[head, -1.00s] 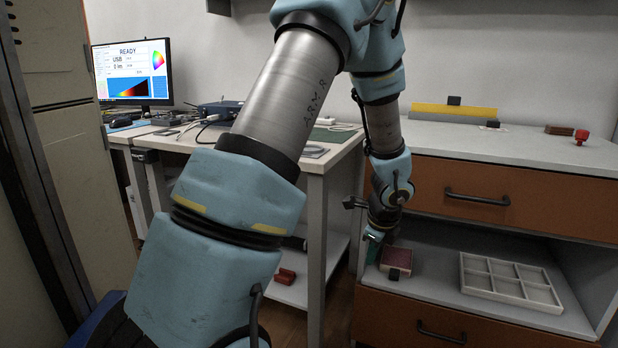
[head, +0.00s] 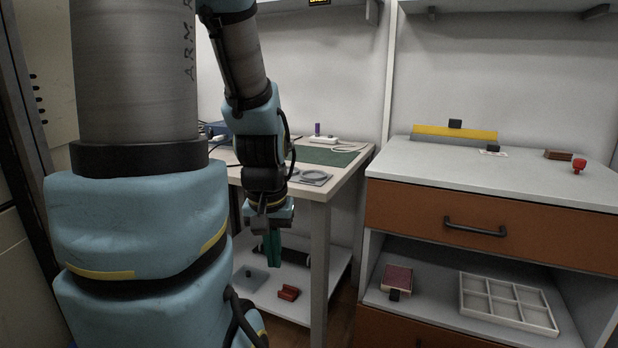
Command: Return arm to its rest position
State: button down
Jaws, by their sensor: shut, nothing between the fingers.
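My arm (head: 130,235) fills the left side of the head view, its upper part cut off by the top edge. The forearm hangs down with my gripper (head: 273,262) pointing at the floor. Its green fingers are shut and hold nothing. The gripper is in front of the white table (head: 318,200), near its front edge, and apart from the drawer cabinet to its right.
The cabinet (head: 420,200) has an open shelf with a dark red box (head: 397,279) and a white compartment tray (head: 464,300). A red item (head: 289,292) lies on the table's lower shelf. A red stamp-like item (head: 579,166) stands on the cabinet top.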

notch_tip(320, 180, up, 22)
jog(key=p, duration=1.9)
jog(key=shift+f+p, duration=0.15)
jog(key=shift+p, duration=0.25)
